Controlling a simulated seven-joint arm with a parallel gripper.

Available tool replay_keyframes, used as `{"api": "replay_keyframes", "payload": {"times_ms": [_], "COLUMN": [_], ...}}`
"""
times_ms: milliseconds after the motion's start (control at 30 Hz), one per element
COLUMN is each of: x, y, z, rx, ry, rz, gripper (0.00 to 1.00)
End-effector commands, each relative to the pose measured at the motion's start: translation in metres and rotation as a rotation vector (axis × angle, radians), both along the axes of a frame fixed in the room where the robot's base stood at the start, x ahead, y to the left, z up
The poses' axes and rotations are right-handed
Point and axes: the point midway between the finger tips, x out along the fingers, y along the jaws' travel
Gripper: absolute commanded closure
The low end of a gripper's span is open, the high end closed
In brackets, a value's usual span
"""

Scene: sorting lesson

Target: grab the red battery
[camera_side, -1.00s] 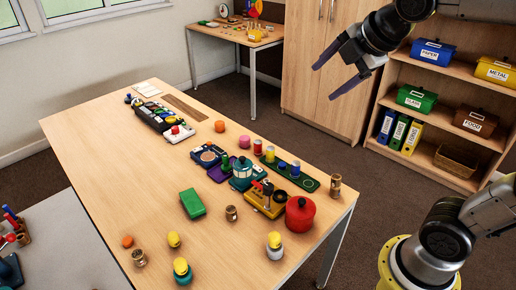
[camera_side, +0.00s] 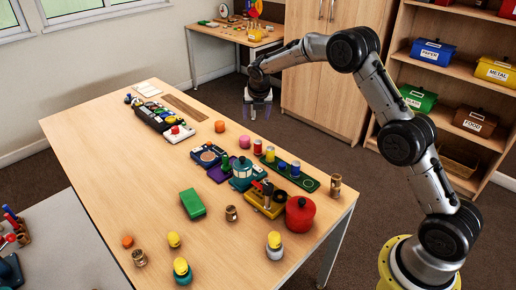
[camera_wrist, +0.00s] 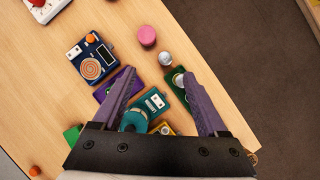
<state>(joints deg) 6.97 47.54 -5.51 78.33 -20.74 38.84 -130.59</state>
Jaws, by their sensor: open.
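The red battery (camera_side: 257,147) is a small upright red cylinder with a pale top, beside the far end of a long green board (camera_side: 307,182) near the table's right edge. In the wrist view a silver-topped cylinder (camera_wrist: 165,59), probably this battery, lies just beyond my fingertips, between their lines; its side colour is hard to tell. My gripper (camera_side: 259,115) points down, open and empty, above and behind the battery in the side view. Its two purple fingers (camera_wrist: 159,71) spread wide in the wrist view. It touches nothing.
A yellow cylinder (camera_side: 270,154) stands close to the battery, on the green board. A pink cylinder (camera_side: 244,141) is on the other side. A dark blue device (camera_side: 208,155) and a teal device (camera_side: 241,177) lie nearby. A red pot (camera_side: 300,213) stands at the right corner.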

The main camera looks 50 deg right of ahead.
Motion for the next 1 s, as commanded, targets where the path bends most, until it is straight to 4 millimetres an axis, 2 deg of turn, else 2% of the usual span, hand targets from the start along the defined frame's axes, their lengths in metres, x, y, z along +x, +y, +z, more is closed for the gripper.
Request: {"api": "replay_keyframes", "payload": {"times_ms": [33, 100, 267, 533, 700, 867, 1000], "x": [-0.002, -0.005, -0.005, 0.008, 0.014, 0.017, 0.021], "y": [-0.002, -0.004, -0.009, -0.022, -0.027, -0.029, -0.032], "z": [-0.019, -0.035, -0.055, -0.101, -0.119, -0.126, -0.140], "rx": [0.004, 0.008, 0.010, 0.010, 0.010, 0.010, 0.011], "ry": [0.027, 0.053, 0.072, 0.071, 0.069, 0.069, 0.070], "rz": [-0.004, -0.008, -0.014, -0.014, -0.014, -0.014, -0.014], "gripper": [0.24, 0.24, 0.24, 0.24, 0.24, 0.24, 0.24]}}
